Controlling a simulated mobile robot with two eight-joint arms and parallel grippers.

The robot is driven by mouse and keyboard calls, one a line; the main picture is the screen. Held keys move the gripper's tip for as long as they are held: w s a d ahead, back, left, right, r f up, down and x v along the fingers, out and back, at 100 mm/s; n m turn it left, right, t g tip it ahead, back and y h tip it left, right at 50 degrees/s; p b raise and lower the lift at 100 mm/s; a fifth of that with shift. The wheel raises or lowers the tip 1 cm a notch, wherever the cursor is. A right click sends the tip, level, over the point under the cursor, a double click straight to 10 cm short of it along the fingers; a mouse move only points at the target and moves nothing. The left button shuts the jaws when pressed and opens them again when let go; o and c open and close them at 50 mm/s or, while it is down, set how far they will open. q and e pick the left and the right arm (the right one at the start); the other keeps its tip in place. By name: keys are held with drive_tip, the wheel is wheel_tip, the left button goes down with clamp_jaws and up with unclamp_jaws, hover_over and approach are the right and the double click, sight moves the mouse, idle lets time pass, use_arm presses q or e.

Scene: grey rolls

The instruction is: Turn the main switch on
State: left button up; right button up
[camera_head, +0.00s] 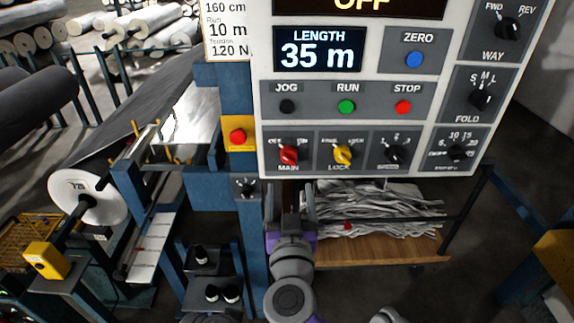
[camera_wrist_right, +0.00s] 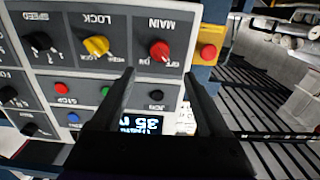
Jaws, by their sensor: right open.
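The red MAIN switch knob (camera_head: 289,154) sits at the lower left of the light grey control panel (camera_head: 262,110). The top display (camera_head: 362,5) reads OFF. My right gripper (camera_head: 288,190) is open and empty, just below the MAIN switch in the head view, with its fingers pointing up toward the panel. In the right wrist view the panel appears upside down. There the red knob (camera_wrist_right: 160,50) lies just beyond the gap between the open fingertips (camera_wrist_right: 159,74), apart from both. My left gripper is not in view.
The yellow LOCK knob (camera_head: 342,154) and a black knob (camera_head: 394,154) sit right of MAIN. A red button on a yellow box (camera_head: 238,136) is close on its left. JOG, RUN and STOP buttons are above. A wooden shelf (camera_head: 380,250) with grey scraps stands behind my gripper.

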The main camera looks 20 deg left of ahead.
sight(289, 161)
drive_tip(key=p+x, duration=0.1)
drive_tip(key=x, duration=1)
drive_tip(key=shift+f, duration=0.1)
drive_tip(key=shift+s, duration=0.1)
clamp_jaws()
